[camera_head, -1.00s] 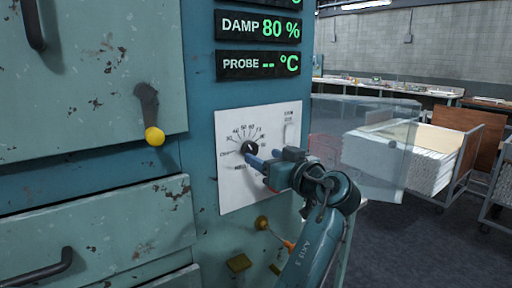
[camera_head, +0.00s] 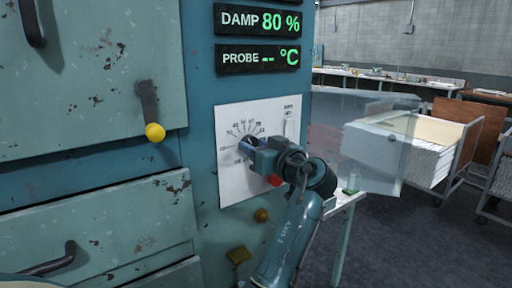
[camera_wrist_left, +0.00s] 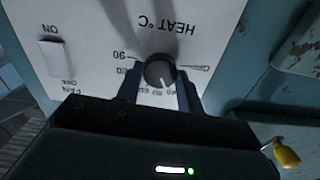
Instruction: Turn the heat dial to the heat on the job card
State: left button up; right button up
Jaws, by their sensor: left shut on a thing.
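The heat dial (camera_wrist_left: 158,72) is a round dark knob on a white panel marked HEAT °C, which the wrist view shows upside down. My left gripper (camera_wrist_left: 160,82) is shut on it, with one finger on each side. A pale mark on the dial points down in that view, toward the middle numbers; the exact value is too small to read. In the head view my left gripper (camera_head: 249,147) covers most of the dial on the white panel (camera_head: 232,184). No job card is legible in view. My right gripper is not in view.
A FAN switch (camera_wrist_left: 54,58) sits beside the dial. Displays above read DAMP 80 % (camera_head: 259,22) and PROBE -- °C (camera_head: 259,57). A yellow-knobbed lever (camera_head: 154,131) is at the left. A clear panel (camera_head: 375,140) and carts (camera_head: 460,160) stand to the right.

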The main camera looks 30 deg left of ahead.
pick_arm(q)
jog(key=c, duration=0.4)
jog(key=shift+o, duration=0.2)
